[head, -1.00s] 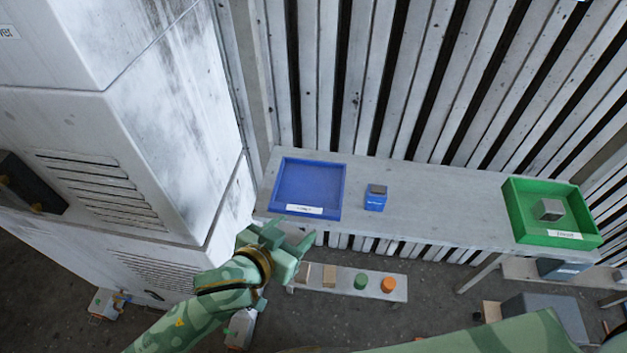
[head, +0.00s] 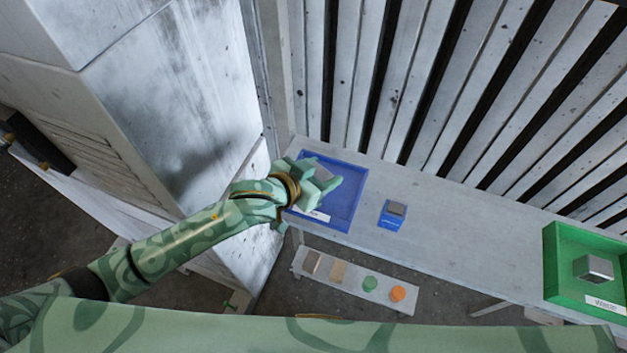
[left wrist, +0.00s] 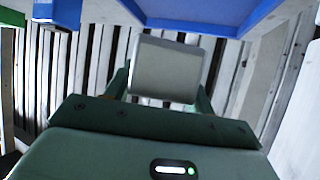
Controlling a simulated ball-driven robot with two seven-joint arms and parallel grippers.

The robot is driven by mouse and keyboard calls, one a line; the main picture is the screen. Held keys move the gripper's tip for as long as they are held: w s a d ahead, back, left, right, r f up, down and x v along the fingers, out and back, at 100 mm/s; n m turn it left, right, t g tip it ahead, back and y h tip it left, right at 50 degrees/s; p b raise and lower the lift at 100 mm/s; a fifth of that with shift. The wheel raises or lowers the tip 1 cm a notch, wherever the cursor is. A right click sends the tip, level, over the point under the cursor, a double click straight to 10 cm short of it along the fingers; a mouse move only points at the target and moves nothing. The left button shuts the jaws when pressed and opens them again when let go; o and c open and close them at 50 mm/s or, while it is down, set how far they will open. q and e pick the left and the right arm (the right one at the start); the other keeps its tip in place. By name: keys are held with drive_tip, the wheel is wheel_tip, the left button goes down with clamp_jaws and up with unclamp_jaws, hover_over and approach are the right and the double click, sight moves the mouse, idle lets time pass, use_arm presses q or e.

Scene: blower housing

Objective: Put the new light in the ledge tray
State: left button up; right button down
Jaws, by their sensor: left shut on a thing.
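My left gripper (head: 322,184) is shut on a grey block (left wrist: 166,68), which I take to be the light. The block sits between the two fingers in the left wrist view. In the head view the gripper and block are over the left part of a blue tray (head: 352,205) on a pale ledge, hiding part of its floor. The tray's edge also shows at the top of the left wrist view (left wrist: 185,24). Its small white label is too small to read. The block's height above the tray floor is hard to tell. My right gripper is not in view.
A blue box with a grey top (head: 392,215) stands on the ledge (head: 460,245), right of the tray. A green tray (head: 570,283) holding a grey block (head: 593,268) is farther right. A lower shelf (head: 330,285) bears several small pieces. A white cabinet (head: 180,110) stands left.

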sight(316, 173)
use_arm(q)
drive_tip(key=w+f, duration=0.1)
drive_tip(key=w+a+f, duration=0.1)
drive_tip(key=f, duration=0.1)
drive_tip(key=shift+a+f+b, duration=0.15)
drive_tip(key=shift+f+b, duration=0.05)
drive_tip(key=shift+b, duration=0.1)
drive_tip(key=f, duration=0.2)
drive_tip(key=f+b, duration=0.1)
drive_tip(key=shift+w+a+f, duration=0.25)
drive_tip(key=shift+w+a, duration=0.05)
drive_tip(key=shift+a, duration=0.05)
drive_tip(key=shift+f, duration=0.2)
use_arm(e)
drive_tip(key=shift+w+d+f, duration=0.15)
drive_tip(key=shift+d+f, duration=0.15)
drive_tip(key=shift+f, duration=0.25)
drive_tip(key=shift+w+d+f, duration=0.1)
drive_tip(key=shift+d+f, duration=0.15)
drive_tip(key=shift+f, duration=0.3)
use_arm(q)
drive_tip(key=shift+f, duration=0.15)
drive_tip(key=o, duration=1.1)
